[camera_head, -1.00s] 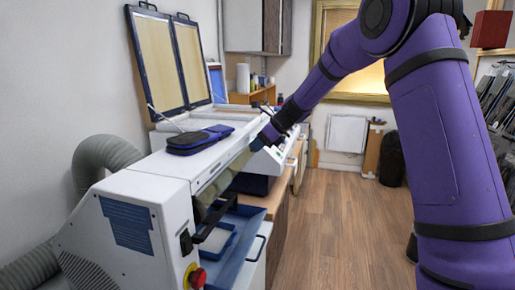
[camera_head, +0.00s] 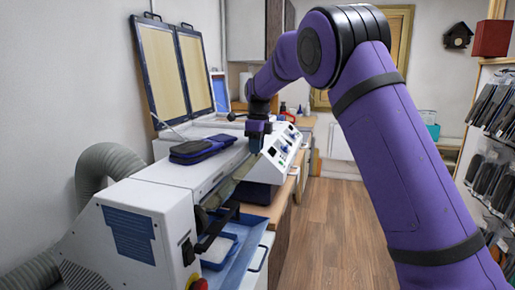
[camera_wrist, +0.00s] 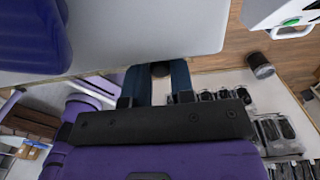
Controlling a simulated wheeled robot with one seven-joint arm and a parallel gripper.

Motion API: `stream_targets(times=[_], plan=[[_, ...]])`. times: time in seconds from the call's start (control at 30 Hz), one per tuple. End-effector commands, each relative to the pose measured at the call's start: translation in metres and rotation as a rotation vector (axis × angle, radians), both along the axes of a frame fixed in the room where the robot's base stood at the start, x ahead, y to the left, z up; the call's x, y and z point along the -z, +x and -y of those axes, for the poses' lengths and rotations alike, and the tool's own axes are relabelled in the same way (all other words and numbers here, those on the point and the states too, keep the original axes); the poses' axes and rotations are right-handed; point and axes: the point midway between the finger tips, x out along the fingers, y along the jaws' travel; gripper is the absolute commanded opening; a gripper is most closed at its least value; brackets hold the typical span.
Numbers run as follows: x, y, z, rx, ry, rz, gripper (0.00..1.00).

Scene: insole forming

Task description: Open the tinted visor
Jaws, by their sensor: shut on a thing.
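The tinted visor (camera_head: 224,190) is a see-through olive-brown strip along the front of the long white machine (camera_head: 170,172), slanting down below its top edge. In the head view my gripper (camera_head: 256,148) points down at the far end of the machine's front edge, beyond most of the visible visor. In the wrist view my gripper (camera_wrist: 160,75) is shut on a small dark rounded piece (camera_wrist: 160,70) between its two dark blue fingers. I cannot tell whether this piece belongs to the visor. The fingertips are hidden in the head view.
A white control panel (camera_head: 279,150) stands just right of my gripper. A blue tray (camera_head: 240,250) and a black bar (camera_head: 215,228) are below the visor. The wooden floor (camera_head: 322,225) is clear.

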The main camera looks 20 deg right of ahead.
Motion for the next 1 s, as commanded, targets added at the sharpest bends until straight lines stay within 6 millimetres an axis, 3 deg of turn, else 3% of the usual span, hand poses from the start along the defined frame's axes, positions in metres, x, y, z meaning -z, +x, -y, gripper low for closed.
stream_targets(times=[0.57,0.6,0.7,1.0], plan=[[-0.0011,0.0010,-0.0010,0.000,-0.030,-0.019,0.00],[-0.0010,0.0010,-0.0010,0.000,-0.030,-0.019,0.25],[-0.0009,0.0009,-0.0010,0.000,-0.030,-0.020,0.47],[-0.0020,0.0007,-0.0011,-0.001,-0.030,-0.020,0.47]])
